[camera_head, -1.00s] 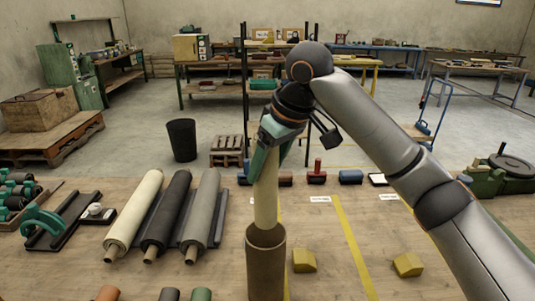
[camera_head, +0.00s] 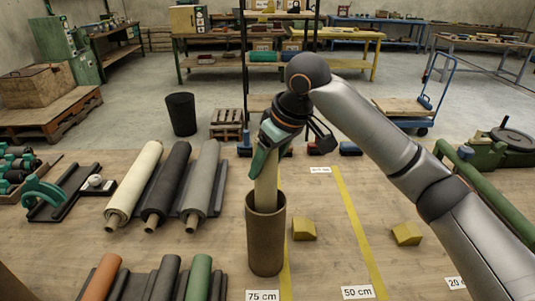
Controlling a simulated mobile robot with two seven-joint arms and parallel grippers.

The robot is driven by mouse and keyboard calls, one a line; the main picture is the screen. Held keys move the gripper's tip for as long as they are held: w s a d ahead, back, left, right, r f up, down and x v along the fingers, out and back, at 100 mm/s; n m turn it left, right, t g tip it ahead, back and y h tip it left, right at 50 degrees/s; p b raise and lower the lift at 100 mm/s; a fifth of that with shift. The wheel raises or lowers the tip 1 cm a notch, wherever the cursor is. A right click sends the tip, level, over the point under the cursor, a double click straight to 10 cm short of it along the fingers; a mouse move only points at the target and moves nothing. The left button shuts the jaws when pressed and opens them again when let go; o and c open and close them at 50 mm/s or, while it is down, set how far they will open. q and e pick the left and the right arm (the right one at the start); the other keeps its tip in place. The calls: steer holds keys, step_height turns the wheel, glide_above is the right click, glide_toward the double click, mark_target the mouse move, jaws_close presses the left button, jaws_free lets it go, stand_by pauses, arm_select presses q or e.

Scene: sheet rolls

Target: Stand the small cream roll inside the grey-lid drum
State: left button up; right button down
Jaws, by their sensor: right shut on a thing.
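My right gripper (camera_head: 262,158) is shut on the upper part of the small cream roll (camera_head: 266,192). The roll is upright with a slight tilt. Its lower end is inside the open mouth of a tall brown drum (camera_head: 265,240), and the drum's wall hides that end. I cannot tell whether the roll touches the drum's bottom. The drum stands upright on the wooden table; no grey lid shows on it. My left gripper is not in view.
Larger cream (camera_head: 135,185), black (camera_head: 167,185) and grey (camera_head: 201,183) rolls lie left of the drum. Orange (camera_head: 101,278) and green (camera_head: 199,277) rolls lie at the front left.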

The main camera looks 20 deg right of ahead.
mark_target(268, 194)
steer(key=shift+f+b, duration=0.85)
steer(key=shift+f, duration=3.75)
steer(key=shift+c, duration=0.3)
jaws_free()
steer(key=shift+f, duration=0.1)
steer(key=shift+o, duration=0.3)
steer(key=shift+s+r, duration=0.1)
steer(key=shift+r, duration=0.25)
steer(key=v, duration=1.2)
steer(key=shift+f, duration=0.1)
